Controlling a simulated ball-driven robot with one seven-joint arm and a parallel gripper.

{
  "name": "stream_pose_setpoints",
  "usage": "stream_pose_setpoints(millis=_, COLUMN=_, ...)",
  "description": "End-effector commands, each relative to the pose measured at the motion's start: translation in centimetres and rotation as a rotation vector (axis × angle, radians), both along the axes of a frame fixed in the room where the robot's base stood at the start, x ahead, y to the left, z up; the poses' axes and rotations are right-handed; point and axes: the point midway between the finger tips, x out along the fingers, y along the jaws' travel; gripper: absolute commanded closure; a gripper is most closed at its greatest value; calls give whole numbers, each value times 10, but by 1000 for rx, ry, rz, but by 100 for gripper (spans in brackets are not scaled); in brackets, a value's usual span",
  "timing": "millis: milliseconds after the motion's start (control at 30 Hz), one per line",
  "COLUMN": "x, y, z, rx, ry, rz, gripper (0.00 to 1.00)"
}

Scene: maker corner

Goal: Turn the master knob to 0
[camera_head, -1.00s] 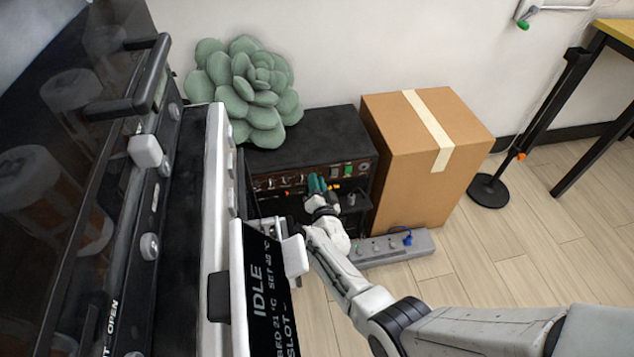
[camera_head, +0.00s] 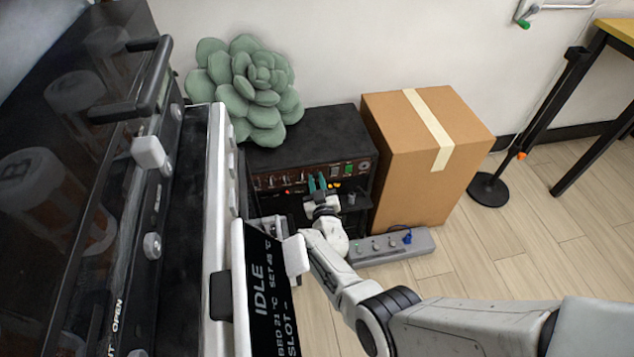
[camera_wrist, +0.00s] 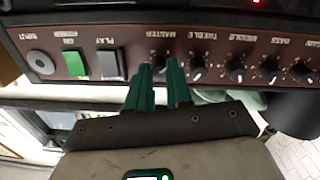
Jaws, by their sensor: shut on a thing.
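The amplifier (camera_head: 310,135) is a black box with a brown front panel, standing low against the wall. In the wrist view its panel (camera_wrist: 208,66) appears upside down, with a row of labelled knobs. The master knob (camera_wrist: 160,71) sits under the MASTER label, mostly hidden between the green fingers of my gripper (camera_wrist: 160,76). My gripper is shut on this knob, a finger on each side. In the head view my gripper (camera_head: 317,183) is at the panel's front. The pointer and the number it marks cannot be read.
The treble knob (camera_wrist: 197,74) is close beside my fingers. On the other side are a black play switch (camera_wrist: 110,64) and a green switch (camera_wrist: 76,64). A cardboard box (camera_head: 415,170) stands right of the amplifier; a grey power strip (camera_head: 390,247) lies in front. A machine fills the left.

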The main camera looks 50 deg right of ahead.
Motion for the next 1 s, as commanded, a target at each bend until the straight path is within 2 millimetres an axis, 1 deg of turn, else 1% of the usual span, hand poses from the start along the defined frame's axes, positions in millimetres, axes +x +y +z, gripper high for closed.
stream_pose_setpoints(millis=200, x=0, y=2, z=-2, rx=-144, ry=104, rz=4, gripper=100)
stream_pose_setpoints(millis=500, x=0, y=1, z=-3, rx=-284, ry=198, rz=3, gripper=100)
stream_pose_setpoints(millis=733, x=0, y=1, z=-3, rx=-333, ry=231, rz=4, gripper=100)
stream_pose_setpoints(millis=1000, x=0, y=1, z=-3, rx=-343, ry=238, rz=4, gripper=100)
